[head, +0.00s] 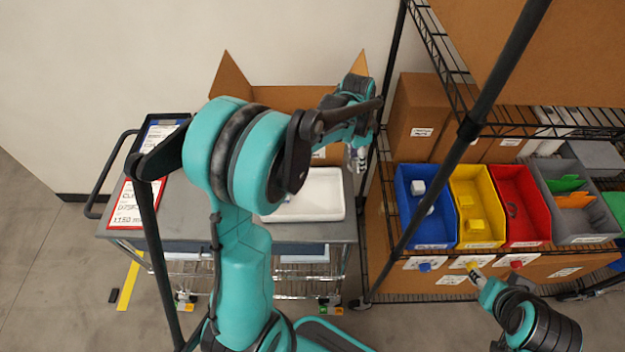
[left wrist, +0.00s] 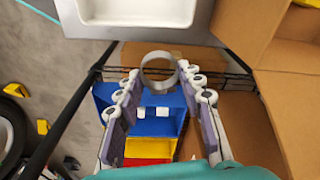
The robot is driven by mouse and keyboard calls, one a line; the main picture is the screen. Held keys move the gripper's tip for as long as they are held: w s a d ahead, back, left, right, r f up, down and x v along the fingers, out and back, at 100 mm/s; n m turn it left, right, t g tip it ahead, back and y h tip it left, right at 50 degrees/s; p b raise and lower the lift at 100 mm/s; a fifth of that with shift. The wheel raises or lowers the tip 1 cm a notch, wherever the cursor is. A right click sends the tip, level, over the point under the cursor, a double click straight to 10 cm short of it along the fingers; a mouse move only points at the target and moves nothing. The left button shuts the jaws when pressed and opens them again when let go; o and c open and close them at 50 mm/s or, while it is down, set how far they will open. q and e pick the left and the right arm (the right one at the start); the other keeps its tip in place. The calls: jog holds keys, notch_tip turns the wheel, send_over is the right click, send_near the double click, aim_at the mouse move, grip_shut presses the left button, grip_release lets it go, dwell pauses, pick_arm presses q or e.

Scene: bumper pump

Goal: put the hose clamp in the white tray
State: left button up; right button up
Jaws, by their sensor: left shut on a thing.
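The hose clamp (left wrist: 160,69) is a grey metal ring held between the fingertips of my left gripper (left wrist: 159,76) in the left wrist view. In the head view my left gripper (head: 357,158) hangs at the right end of the grey cart, just right of and above the white tray; the clamp is not clear there. The white tray (head: 318,200) lies on the cart top, partly hidden by my left arm. It also shows at the top of the left wrist view (left wrist: 135,12), ahead of the clamp. My right gripper (head: 476,274) is low in front of the shelf bins, its jaws unclear.
A wire shelf holds a blue bin (head: 427,240), a yellow bin (head: 478,238), a red bin (head: 528,235) with a dark ring inside, and a grey bin (head: 585,231). A shelf post stands close to my left gripper. An open cardboard box (head: 285,97) stands behind the tray.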

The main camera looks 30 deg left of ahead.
pick_arm(q)
jog(key=b, duration=0.3)
send_over(319, 197)
notch_tip(319, 197, down, 7)
jog(key=shift+s+a+r, duration=0.1)
jog(key=shift+a+r, duration=0.05)
jog(key=shift+r, duration=0.05)
notch_tip(319, 197, down, 4)
jog(key=shift+f+b, duration=0.1)
jog(key=shift+b, duration=0.55)
jog(key=o, duration=1)
